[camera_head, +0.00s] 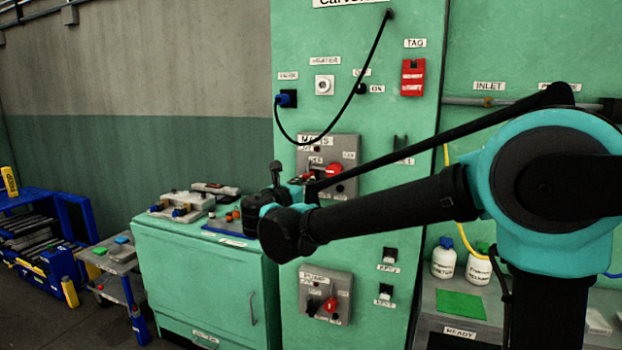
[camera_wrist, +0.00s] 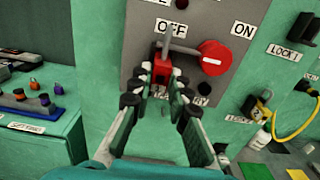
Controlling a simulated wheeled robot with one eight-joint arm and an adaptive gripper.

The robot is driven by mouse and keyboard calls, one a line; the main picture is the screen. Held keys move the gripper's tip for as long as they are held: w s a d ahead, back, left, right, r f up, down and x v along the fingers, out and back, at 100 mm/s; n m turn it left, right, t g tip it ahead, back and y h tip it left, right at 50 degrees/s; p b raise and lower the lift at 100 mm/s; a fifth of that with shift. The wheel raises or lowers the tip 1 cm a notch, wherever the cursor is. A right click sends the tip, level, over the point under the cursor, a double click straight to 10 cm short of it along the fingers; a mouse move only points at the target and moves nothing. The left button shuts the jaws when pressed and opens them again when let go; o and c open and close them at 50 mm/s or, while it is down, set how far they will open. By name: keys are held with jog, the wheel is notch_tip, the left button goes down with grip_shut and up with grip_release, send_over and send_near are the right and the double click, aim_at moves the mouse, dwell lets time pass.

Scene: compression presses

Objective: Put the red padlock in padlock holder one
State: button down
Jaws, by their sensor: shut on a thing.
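The red padlock (camera_wrist: 162,70) is at the grey mains panel (camera_wrist: 195,20), with its grey shackle rising in front of the panel below the OFF label. Whether the shackle is still through the panel cannot be told. My gripper (camera_wrist: 158,92) is shut on the padlock's red body, its fingers coming from below. In the head view my gripper (camera_head: 290,190) is beside the mains panel (camera_head: 345,165), largely hidden by my wrist. A black holder (camera_wrist: 305,27) stands above a label that seems to read LOCK 1 (camera_wrist: 284,51), right of the mains panel.
The red rotary switch (camera_wrist: 213,57) is close right of the padlock. A brass padlock (camera_wrist: 261,100) and a yellow cable (camera_wrist: 292,125) are farther right. A green cabinet (camera_head: 200,270) with small padlocks on top stands left. A black cable (camera_head: 345,105) hangs above the mains panel.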

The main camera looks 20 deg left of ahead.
jog(key=shift+s+a, duration=0.1)
jog(key=shift+s, duration=1.15)
dwell(0.3)
jog(key=shift+s+a, duration=0.15)
jog(key=shift+s, duration=1.85)
